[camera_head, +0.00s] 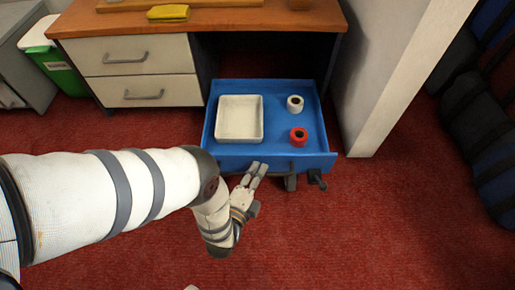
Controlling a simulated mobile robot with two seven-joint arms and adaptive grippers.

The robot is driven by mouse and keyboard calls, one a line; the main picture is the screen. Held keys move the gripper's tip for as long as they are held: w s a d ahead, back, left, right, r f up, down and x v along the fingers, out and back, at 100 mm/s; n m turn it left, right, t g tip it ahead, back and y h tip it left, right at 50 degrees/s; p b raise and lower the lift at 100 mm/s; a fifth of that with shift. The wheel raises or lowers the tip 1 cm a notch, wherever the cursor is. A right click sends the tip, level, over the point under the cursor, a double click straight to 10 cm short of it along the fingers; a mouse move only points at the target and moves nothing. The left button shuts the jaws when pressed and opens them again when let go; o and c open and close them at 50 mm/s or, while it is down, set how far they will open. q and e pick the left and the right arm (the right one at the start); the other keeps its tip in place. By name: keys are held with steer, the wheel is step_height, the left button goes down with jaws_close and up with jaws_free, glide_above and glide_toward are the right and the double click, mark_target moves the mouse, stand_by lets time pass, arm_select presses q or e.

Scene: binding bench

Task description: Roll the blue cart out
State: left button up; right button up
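The blue cart (226,148) stands partly under the wooden desk, its front end out over the red carpet. A dark handle bar (274,175) runs along its front, below the blue rim. My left gripper (258,169) is at this front side, left of the bar's middle, its fingers pointing at the cart. The two fingers lie close together and overlap the bar in the picture. I cannot tell whether they are closed around it. A dark caster (317,179) shows at the cart's front right.
On the cart are a white square tray (240,138), a white roll (295,104) and a red roll (298,137). The desk drawers (140,75) are at left, a pale panel (393,90) close at right. Red carpet (370,225) is clear in front.

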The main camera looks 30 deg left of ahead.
arm_select(q)
steer(key=v, duration=1.2)
